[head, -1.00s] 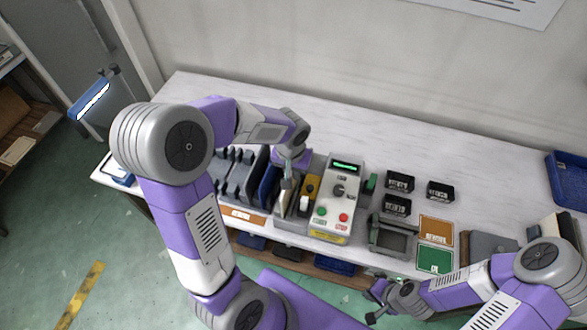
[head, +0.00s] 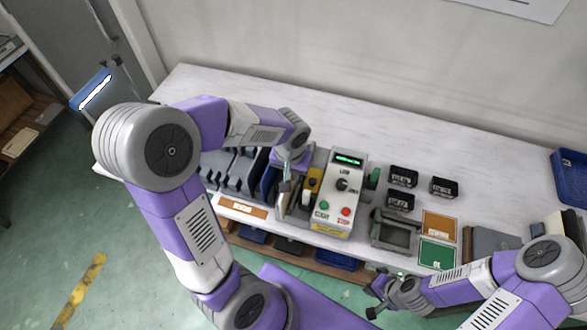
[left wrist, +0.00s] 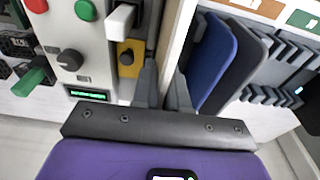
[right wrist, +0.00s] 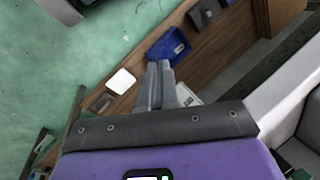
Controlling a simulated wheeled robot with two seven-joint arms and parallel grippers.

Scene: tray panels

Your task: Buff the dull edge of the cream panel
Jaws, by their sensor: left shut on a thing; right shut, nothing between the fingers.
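The cream panel (left wrist: 177,38) stands on edge between the fingers of my left gripper (left wrist: 165,85), seen edge-on in the left wrist view. In the head view the left gripper (head: 287,187) is shut on it just left of the grey machine (head: 340,200). The machine has a lit green display, a knob, green and red buttons, and a yellow side part (left wrist: 131,57) with a white block (left wrist: 121,20), close beside the panel. I cannot tell if they touch. The dull edge cannot be made out. My right gripper (head: 373,300) is shut and empty, off the table's front edge; it shows in the right wrist view (right wrist: 158,80).
Dark and blue panels (left wrist: 212,60) stand in a slotted rack left of the cream panel. Right of the machine are small black boxes (head: 403,176), a grey stand (head: 394,232), and orange (head: 439,226) and green (head: 437,254) mats. A blue bin (head: 571,178) is far right. The table's back is clear.

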